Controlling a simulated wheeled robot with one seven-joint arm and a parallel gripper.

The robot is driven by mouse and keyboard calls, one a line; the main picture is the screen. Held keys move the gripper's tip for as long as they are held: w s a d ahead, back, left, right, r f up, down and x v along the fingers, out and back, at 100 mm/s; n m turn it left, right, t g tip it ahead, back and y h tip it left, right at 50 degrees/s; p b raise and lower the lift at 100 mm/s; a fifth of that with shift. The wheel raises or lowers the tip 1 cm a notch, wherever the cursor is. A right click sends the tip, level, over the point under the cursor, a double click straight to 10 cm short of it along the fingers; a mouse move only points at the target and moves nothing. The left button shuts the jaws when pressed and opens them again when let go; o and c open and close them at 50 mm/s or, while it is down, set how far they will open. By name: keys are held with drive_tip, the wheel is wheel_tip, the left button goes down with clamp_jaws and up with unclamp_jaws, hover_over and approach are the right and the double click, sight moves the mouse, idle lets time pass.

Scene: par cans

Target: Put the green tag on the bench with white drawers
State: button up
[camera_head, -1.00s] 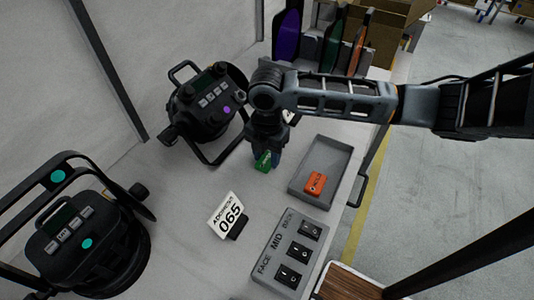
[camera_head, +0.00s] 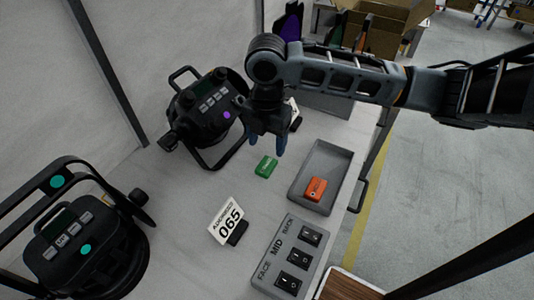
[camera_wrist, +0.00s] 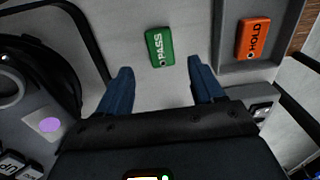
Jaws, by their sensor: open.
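The green tag (camera_head: 266,166) lies flat on the light grey bench top (camera_head: 190,210), between the par can with the purple dot and the grey tray. In the wrist view the green tag (camera_wrist: 160,47) reads PASS and lies beyond my fingertips, apart from them. My gripper (camera_head: 267,145) is open and empty above the bench, behind the tag in the head view. In the wrist view my gripper (camera_wrist: 160,85) shows its two blue fingers spread wide. No white drawers can be made out in these frames.
An orange tag (camera_head: 315,188) lies in the grey tray (camera_head: 298,187). A switch panel (camera_head: 284,266), a 065 card (camera_head: 228,222) and two par cans (camera_head: 205,108) (camera_head: 88,240) stand on the bench. A cardboard box (camera_head: 385,25) is behind. Open floor lies right.

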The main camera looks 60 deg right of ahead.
wheel_tip(320, 180, up, 5)
drive_tip(key=shift+f, duration=0.1)
idle(0.7)
